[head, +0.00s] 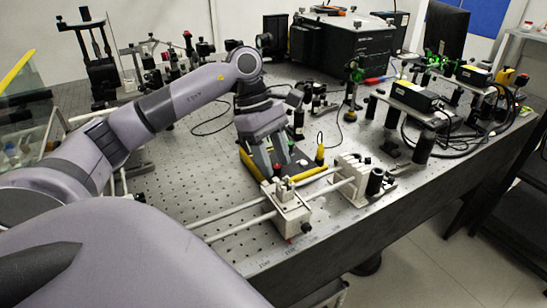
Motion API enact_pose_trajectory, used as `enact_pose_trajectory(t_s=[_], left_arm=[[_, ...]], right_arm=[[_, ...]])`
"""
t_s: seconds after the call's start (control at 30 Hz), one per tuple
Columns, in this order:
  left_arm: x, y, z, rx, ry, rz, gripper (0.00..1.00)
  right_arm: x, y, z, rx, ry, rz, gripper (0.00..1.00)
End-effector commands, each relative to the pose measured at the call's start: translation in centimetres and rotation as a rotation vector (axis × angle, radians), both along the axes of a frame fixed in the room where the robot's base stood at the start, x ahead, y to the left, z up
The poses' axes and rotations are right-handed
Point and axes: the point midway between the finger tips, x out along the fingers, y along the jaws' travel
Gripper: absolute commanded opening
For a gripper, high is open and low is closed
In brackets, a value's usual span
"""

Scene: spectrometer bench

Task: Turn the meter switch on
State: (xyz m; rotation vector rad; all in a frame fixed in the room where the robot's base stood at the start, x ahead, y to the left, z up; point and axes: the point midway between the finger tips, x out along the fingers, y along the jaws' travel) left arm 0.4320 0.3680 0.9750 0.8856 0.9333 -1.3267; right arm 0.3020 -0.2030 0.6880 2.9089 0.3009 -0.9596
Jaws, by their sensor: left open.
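The meter (310,174), a dark box with yellow edges, lies on the perforated bench top near its front edge. My left arm reaches in from the left, and its gripper (275,158) points down over the meter. The fingers are open and nothing shows between them. The fingertips are close to the meter's top; I cannot tell whether they touch it. The gripper hides much of the meter's face, and I cannot make out the switch or its position. My right gripper is not in view.
A white rail assembly with a mount block (287,208) stands just in front of the meter. A yellow-capped post (320,152) is at its right. Optics and cables crowd the right, and a large black box (345,50) stands behind. Open bench (190,170) lies left of the meter.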

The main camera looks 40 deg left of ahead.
Motion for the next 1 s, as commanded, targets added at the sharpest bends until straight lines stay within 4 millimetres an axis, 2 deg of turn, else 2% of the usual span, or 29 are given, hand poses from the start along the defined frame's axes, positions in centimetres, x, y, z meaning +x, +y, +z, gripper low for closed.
enact_pose_trajectory(t_s=[0.43,0.6,1.0], left_arm=[[-0.1,2.3,5.7,-0.001,-0.005,0.001,0.45],[-0.1,2.7,6.4,0.0,-0.002,0.0,0.45],[-0.1,2.7,6.4,0.0,-0.001,-0.001,0.45]], right_arm=[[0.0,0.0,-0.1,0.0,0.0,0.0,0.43],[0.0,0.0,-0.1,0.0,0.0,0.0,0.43],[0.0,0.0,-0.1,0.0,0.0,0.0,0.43]])
